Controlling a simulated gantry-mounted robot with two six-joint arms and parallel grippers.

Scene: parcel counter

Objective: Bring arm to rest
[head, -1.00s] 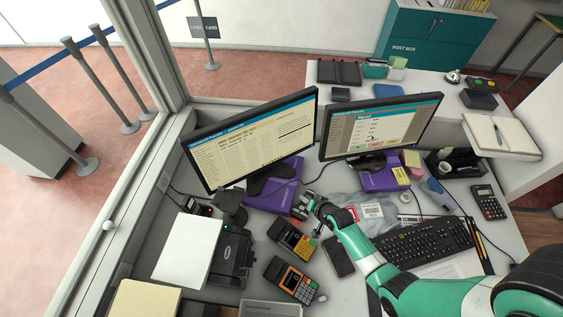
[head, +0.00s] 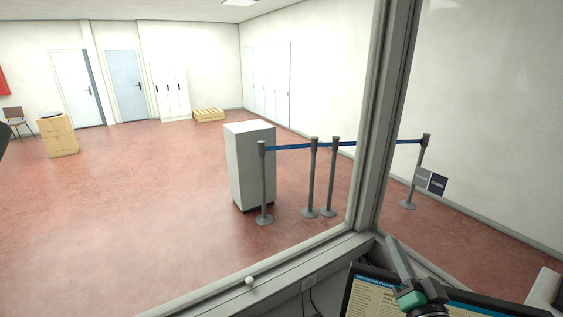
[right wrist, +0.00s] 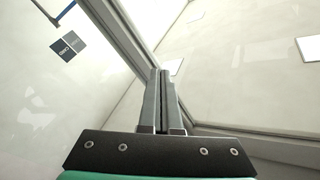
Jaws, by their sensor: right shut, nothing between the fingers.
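My right gripper (head: 392,245) is raised in the lower right of the head view, in front of the window corner and above a monitor (head: 372,297). Its fingers point up and it is empty. In the right wrist view the two grey fingers (right wrist: 161,76) lie together, shut with nothing between them. They point toward the window post and pale wall, clear of any object. Most of the right arm is below the picture. My left gripper is not in view.
The window frame (head: 374,150) and its sill (head: 270,277) stand close to the right gripper. Beyond the glass are barrier posts (head: 313,180), a grey cabinet (head: 250,165) and open red floor. A sign (right wrist: 69,45) shows in the wrist view.

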